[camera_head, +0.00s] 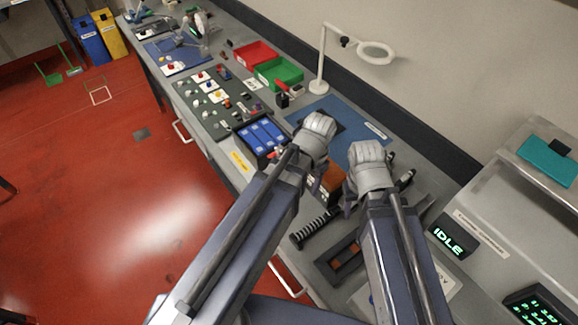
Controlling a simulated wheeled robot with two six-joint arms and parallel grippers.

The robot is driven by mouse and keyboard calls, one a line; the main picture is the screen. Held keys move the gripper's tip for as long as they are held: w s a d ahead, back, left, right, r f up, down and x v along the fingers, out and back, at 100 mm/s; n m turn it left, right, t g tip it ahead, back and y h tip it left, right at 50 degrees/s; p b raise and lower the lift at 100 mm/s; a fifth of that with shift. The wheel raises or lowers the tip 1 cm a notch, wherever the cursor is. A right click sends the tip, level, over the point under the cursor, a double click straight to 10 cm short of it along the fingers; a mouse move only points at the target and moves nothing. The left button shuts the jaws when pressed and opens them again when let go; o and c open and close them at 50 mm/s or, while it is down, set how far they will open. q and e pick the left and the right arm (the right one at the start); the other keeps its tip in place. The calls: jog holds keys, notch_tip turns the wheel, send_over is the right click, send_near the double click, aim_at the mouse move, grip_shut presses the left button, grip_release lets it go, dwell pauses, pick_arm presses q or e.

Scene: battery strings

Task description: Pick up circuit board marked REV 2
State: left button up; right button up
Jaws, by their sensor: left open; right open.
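My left gripper (316,178) is over the workbench, beside the case of blue battery cells (262,135). My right gripper (350,203) is just to its right, over the bench's near part. Both are open, with the fingers small and partly hidden by the wrists, and I see nothing held. I cannot make out a board marked REV 2; no such marking is legible. An orange-brown block (333,180) shows between the two grippers, partly covered. The bench area under my arms is hidden.
A blue mat (345,112) lies behind the grippers, near a white magnifier lamp (377,52). Red (254,55) and green (280,72) bins stand further back. A striped black cylinder (315,228) lies in front. A machine reading IDLE (449,240) and a teal slab (548,160) are right.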

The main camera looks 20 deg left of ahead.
pick_arm(q)
jog(key=w+a+r+p, duration=0.1)
jog(key=w+a, duration=0.1)
jog(key=w+a+r+m+p, duration=0.1)
jog(key=w+a, duration=0.1)
jog(key=w, duration=0.1)
jog(key=w+a+r+m+p, duration=0.1)
jog(key=w+a, duration=0.2)
jog(key=shift+w+a+r+h, duration=0.1)
jog(key=shift+w+r+h, duration=0.1)
jog(key=shift+h, duration=0.2)
notch_tip(320, 180, down, 3)
jog(key=b, duration=0.3)
jog(key=f+b, duration=0.2)
jog(key=w+f+b, duration=0.1)
jog(key=f+b, duration=0.1)
jog(key=shift+a, duration=0.15)
jog(key=shift+f+b, duration=0.55)
jog(key=shift+b, duration=0.05)
pick_arm(e)
notch_tip(320, 180, down, 5)
jog(key=shift+r, duration=0.2)
pick_arm(q)
jog(key=shift+r, duration=0.15)
pick_arm(e)
jog(key=shift+r, duration=0.1)
pick_arm(q)
jog(key=shift+c, duration=0.2)
grip_shut()
